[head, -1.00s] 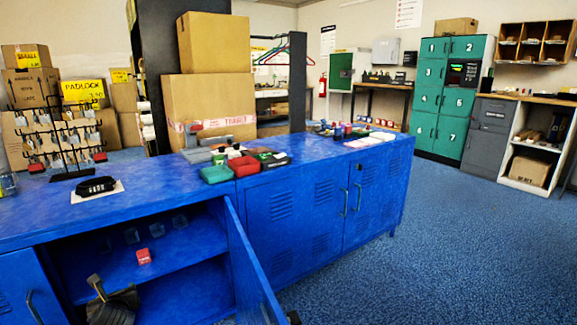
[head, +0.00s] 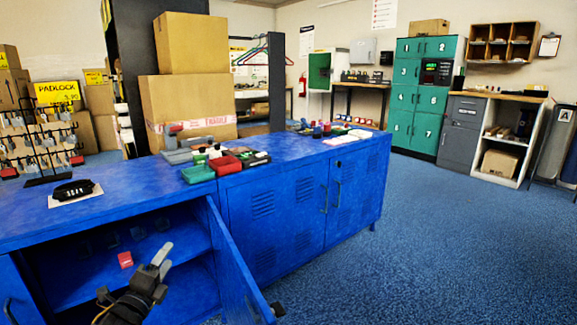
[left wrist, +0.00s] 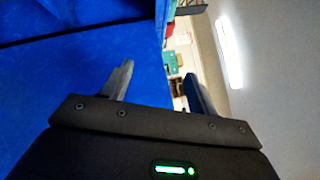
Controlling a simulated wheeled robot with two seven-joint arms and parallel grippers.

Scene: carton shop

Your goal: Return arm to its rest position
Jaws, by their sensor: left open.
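My left gripper (head: 163,257) is in front of the open blue cabinet at the lower left of the head view. Its grey fingers point up and to the right, apart and with nothing between them. In the left wrist view the two fingers (left wrist: 158,80) also stand apart and empty. A small red block (head: 125,260) lies on the cabinet's upper shelf (head: 75,285), to the left of the fingers and apart from them. My right gripper is not seen in either view.
The open cabinet door (head: 240,270) stands out just right of my left gripper. The blue counter top (head: 130,190) above carries a black lock on a white card (head: 75,189), a green tray (head: 198,173) and a red tray (head: 226,164). The blue floor (head: 430,240) to the right is clear.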

